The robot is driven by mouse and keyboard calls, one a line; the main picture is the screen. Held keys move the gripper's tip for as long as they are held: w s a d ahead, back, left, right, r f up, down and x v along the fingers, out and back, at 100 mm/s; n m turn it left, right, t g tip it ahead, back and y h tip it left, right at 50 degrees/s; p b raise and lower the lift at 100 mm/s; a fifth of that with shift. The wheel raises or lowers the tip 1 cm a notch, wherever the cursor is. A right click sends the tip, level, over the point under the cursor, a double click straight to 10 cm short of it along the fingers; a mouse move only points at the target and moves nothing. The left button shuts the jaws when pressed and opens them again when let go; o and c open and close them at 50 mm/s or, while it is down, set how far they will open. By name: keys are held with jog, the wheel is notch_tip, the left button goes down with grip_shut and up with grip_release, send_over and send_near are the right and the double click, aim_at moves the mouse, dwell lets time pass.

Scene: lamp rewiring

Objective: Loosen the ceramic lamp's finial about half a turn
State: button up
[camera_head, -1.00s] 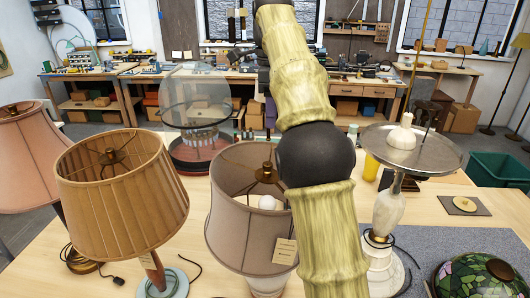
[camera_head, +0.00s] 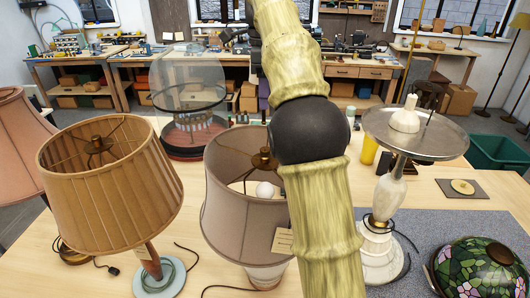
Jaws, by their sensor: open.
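A lamp with a taupe drum shade (camera_head: 240,222) stands at the middle of the table, with a paper tag on the shade and a pale base (camera_head: 266,275) below. It looks like the ceramic lamp, but its base is mostly hidden. A dark brass finial (camera_head: 264,158) sits inside the shade's top ring, above a white bulb (camera_head: 265,190). My arm crosses in front of the shade's right side and leaves the picture at the top. My gripper is not in view, so no contact with the finial shows.
A pleated tan lamp (camera_head: 108,195) stands to the left, and a pink shade (camera_head: 18,140) beyond it. A marble-stemmed lamp with a metal disc (camera_head: 415,140) stands right. A stained-glass shade (camera_head: 480,268) is at front right. A glass dome (camera_head: 187,90) stands behind.

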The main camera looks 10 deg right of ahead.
aim_at(265, 149)
notch_tip(265, 149, down, 16)
jog(key=shift+s+r+b, duration=0.1)
jog(key=shift+r+b, duration=0.1)
jog(key=shift+b, duration=0.7)
grip_shut()
